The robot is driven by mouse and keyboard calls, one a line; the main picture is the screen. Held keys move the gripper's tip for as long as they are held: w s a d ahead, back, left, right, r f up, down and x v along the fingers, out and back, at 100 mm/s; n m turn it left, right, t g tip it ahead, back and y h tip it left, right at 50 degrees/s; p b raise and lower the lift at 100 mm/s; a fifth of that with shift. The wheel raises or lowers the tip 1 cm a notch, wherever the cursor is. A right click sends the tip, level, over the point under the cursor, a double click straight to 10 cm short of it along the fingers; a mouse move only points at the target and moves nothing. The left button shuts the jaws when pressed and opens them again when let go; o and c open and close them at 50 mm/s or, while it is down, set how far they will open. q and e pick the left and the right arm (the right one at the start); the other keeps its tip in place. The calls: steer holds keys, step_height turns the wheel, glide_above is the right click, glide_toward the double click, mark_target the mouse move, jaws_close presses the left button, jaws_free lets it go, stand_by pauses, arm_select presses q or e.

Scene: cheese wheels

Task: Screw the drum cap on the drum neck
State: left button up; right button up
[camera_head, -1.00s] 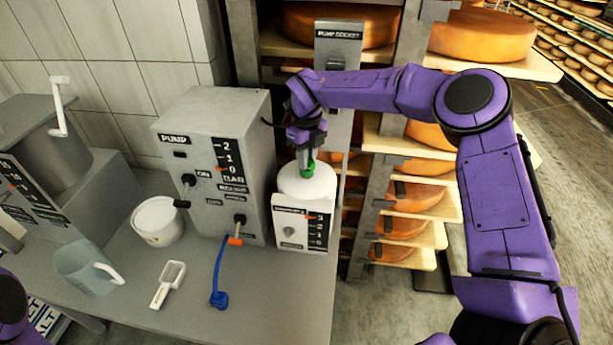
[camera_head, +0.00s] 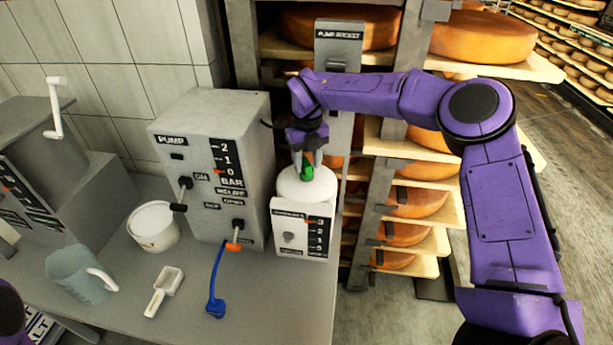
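The white drum (camera_head: 306,187) stands upright at the right end of the grey table, behind a small white panel with a numbered scale. The green drum cap (camera_head: 307,173) is at the top of the drum, over the neck. The neck itself is hidden by the cap and the gripper. My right gripper (camera_head: 308,160) points down from above, its fingers around the green cap. The fingers look closed on the cap, though they are small in view. Of my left arm only a purple part shows at the lower left edge; its gripper is out of view.
The grey pump box (camera_head: 212,165) stands just left of the drum. A blue hose (camera_head: 216,285) hangs from it onto the table. Cheese shelves (camera_head: 420,195) stand behind to the right.

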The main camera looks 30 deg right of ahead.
step_height(320, 180, up, 8)
steer(key=p, duration=0.6)
steer(key=shift+r+p, duration=0.15)
steer(key=shift+p, duration=0.15)
steer(key=shift+c, duration=0.3)
